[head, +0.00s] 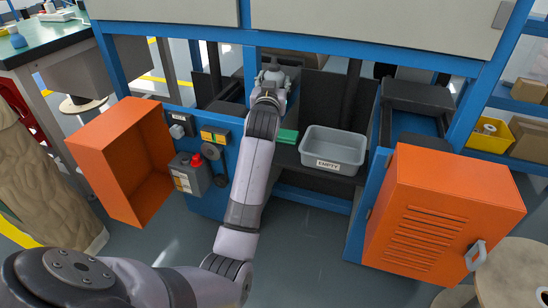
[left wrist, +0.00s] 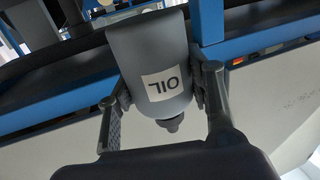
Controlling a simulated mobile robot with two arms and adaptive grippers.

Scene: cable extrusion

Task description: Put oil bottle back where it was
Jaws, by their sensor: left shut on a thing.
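The oil bottle (left wrist: 160,50) is dark grey with a white label reading "OIL" and a dark nozzle. In the left wrist view it sits between the fingers of my left gripper (left wrist: 160,95), which is shut on it. In the head view my left gripper (head: 272,75) reaches into the blue-framed machine, above the dark shelf. The bottle is hidden or too small to make out there. I cannot tell from these frames whether it touches a surface. My right gripper is in neither view.
A grey bin (head: 350,152) marked "EMPTY" and a green item (head: 288,136) lie right of my arm. An open orange box (head: 118,155) and an orange vented door (head: 440,215) jut out on either side. Blue beams (head: 350,58) cross above.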

